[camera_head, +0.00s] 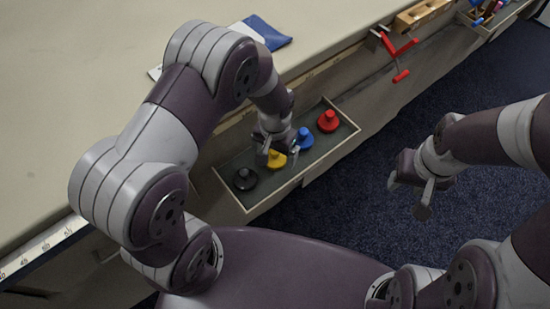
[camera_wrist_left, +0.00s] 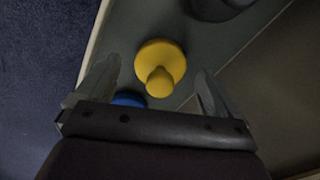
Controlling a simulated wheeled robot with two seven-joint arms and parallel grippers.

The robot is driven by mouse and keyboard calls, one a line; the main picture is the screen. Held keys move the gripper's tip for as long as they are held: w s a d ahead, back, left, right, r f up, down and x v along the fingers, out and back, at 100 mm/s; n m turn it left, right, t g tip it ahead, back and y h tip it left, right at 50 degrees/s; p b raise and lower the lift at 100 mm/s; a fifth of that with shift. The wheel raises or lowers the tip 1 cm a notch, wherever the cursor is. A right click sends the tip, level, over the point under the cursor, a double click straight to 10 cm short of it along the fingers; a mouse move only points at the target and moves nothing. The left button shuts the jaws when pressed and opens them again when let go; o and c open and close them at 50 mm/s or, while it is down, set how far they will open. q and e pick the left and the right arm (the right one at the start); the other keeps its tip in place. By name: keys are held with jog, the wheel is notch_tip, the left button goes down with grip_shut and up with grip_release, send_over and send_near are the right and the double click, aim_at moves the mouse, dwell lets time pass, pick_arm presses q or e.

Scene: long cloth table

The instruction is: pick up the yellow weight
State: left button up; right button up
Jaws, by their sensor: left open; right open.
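The yellow weight (camera_head: 277,158) stands in an open drawer-like tray (camera_head: 254,212) beside the table, between the black and blue weights. In the left wrist view the yellow weight (camera_wrist_left: 161,66) has a round base and a knob, and lies ahead between the finger lines. My left gripper (camera_head: 279,155) is open just above it, its fingers (camera_wrist_left: 155,90) on either side and apart from it; the head view partly hides the weight behind the gripper. My right gripper (camera_head: 409,194) is open and empty over the blue floor, away from the tray.
A black weight (camera_head: 245,179), a blue weight (camera_head: 304,138) and a red weight (camera_head: 328,121) share the tray. The tray walls stand close around the left gripper. A red tool (camera_head: 397,52) and a wooden block (camera_head: 423,15) lie farther along. A blue-and-white item (camera_head: 266,33) lies on the table (camera_head: 90,60).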

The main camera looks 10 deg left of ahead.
pick_arm(q)
jog(key=shift+w+f, duration=0.1)
jog(key=shift+f, duration=0.85)
jog(key=shift+r, duration=0.15)
jog(key=c, duration=1.5)
